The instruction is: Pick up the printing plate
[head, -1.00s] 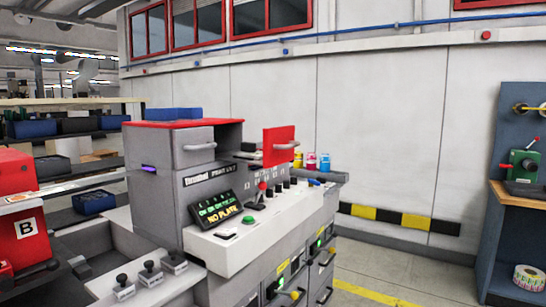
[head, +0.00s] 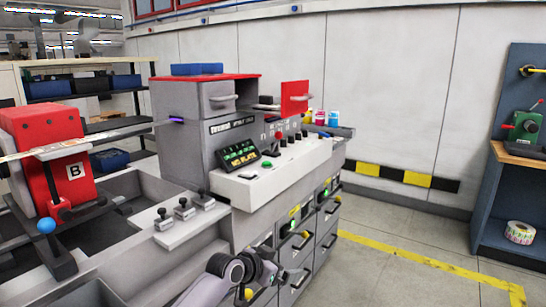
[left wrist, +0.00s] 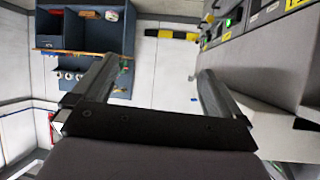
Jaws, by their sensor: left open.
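I cannot make out a printing plate for certain in either view. The grey printing unit (head: 205,150) stands in the middle of the head view, and its small screen (head: 238,155) shows lit text that is hard to read now. A red panel (head: 295,98) stands upright at its right end. My left gripper (left wrist: 160,70) is open and empty in the left wrist view, its two fingers wide apart. In the head view, my left arm shows at the bottom middle, in front of the drawers. My right gripper is not in view.
Drawers (head: 326,220) with dark handles line the machine's front. A red unit marked B (head: 50,150) and three small stamp-like knobs (head: 184,208) are at left. A blue bench (head: 520,195) with a label roll (head: 519,232) stands at right. The floor between is clear.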

